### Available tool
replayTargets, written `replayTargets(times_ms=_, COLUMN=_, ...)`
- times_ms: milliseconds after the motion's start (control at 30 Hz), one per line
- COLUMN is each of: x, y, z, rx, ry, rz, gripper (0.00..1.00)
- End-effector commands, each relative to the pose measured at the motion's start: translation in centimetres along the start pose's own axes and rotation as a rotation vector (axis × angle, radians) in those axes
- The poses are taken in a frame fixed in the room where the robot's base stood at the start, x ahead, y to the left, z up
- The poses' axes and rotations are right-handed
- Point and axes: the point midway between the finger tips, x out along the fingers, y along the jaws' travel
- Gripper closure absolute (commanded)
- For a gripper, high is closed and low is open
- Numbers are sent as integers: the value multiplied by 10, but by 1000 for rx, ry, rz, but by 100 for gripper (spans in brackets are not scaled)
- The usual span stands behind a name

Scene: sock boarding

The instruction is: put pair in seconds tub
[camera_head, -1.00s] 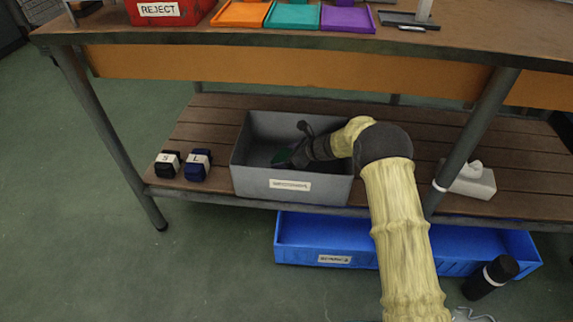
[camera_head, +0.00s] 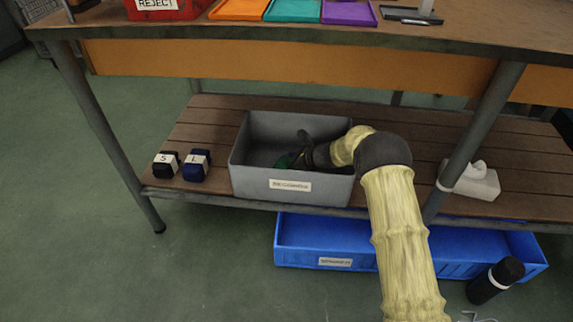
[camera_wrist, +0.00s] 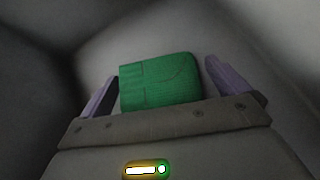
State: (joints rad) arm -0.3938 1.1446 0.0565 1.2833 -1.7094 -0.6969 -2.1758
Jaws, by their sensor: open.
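The seconds tub (camera_head: 290,187) is a grey open box on the lower shelf, with a white label on its front. My gripper (camera_head: 288,160) reaches down inside it from the right. The pair (camera_wrist: 160,82) is a folded green bundle; a sliver of green also shows at my gripper in the head view. In the wrist view my gripper (camera_wrist: 158,88) has its two purple fingers spread, one on each side of the green pair, with a gap at the right finger. Grey tub walls surround it. The pair's underside is hidden.
Two dark bundles marked S (camera_head: 166,164) and L (camera_head: 196,165) sit left of the tub on the shelf. A white tissue box (camera_head: 478,183) is at the right, behind a table leg. A blue bin (camera_head: 300,240) is below. The bench top overhangs the shelf.

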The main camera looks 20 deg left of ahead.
Motion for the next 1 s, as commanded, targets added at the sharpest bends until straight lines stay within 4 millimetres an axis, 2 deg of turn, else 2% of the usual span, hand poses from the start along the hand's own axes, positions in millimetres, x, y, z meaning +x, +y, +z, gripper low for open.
replayTargets(times_ms=167, x=-19, y=-1, z=2, rx=2, ry=1, rz=-2, gripper=0)
replayTargets(times_ms=633, x=-107, y=-1, z=3, rx=3, ry=1, rz=-2, gripper=0)
replayTargets(times_ms=800, x=-120, y=0, z=1, rx=0, ry=0, rz=0, gripper=0)
replayTargets(times_ms=1000, x=-121, y=0, z=0, rx=0, ry=0, rz=0, gripper=0)
